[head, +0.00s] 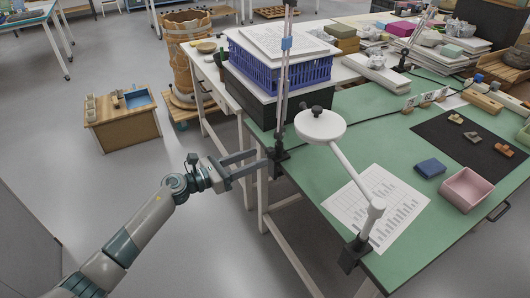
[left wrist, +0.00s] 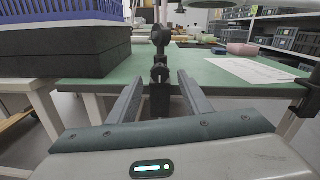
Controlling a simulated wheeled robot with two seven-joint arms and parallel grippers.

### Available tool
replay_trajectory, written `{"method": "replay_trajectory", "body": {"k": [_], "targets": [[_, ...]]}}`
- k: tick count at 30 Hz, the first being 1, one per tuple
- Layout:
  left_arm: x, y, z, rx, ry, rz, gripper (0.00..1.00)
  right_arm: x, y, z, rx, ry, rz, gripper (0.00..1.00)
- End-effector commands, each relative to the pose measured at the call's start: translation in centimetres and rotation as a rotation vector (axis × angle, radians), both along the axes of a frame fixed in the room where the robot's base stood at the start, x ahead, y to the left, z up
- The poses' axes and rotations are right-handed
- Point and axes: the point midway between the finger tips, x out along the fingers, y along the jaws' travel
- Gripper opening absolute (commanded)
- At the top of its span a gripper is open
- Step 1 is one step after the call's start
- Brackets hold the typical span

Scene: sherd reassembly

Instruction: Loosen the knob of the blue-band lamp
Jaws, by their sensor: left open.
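The blue-band lamp (head: 284,88) is a thin grey upright arm with a blue band (head: 286,43), clamped at the left edge of the green table. Its dark clamp (head: 279,152) also shows in the left wrist view (left wrist: 160,102), with a small dark knob (left wrist: 160,74) on it. My left gripper (head: 264,158) is open and empty, level with the clamp at the table edge. In the left wrist view its fingers (left wrist: 160,78) stand on either side of the clamp; I cannot tell whether they touch it. My right gripper is not in view.
A second, white lamp (head: 320,124) is clamped at the table's near edge, its head close to the blue-band lamp. A blue crate (head: 283,68) on a black box stands behind. A paper sheet (head: 375,205), blue box (head: 430,167) and pink tray (head: 468,189) lie right.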

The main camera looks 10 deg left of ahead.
Motion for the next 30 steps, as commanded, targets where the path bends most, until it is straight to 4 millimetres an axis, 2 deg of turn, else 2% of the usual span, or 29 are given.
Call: {"method": "replay_trajectory", "body": {"k": [3, 9, 22, 27, 30], "targets": [[1.2, -1.6, 0.2, -0.002, 0.000, -0.001, 0.45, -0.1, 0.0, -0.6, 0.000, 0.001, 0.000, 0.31], [2.4, -3.2, 0.1, -0.002, 0.001, 0.000, 0.45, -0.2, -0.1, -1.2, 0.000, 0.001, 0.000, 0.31], [2.8, -3.6, 0.0, 0.000, 0.000, 0.000, 0.45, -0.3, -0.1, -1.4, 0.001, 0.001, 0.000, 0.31], [2.8, -3.6, 0.0, 0.000, 0.000, 0.000, 0.04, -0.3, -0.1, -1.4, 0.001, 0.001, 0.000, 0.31], [2.8, -3.6, 0.0, -0.001, 0.001, 0.000, 0.04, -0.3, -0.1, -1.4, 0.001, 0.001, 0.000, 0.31]]}}
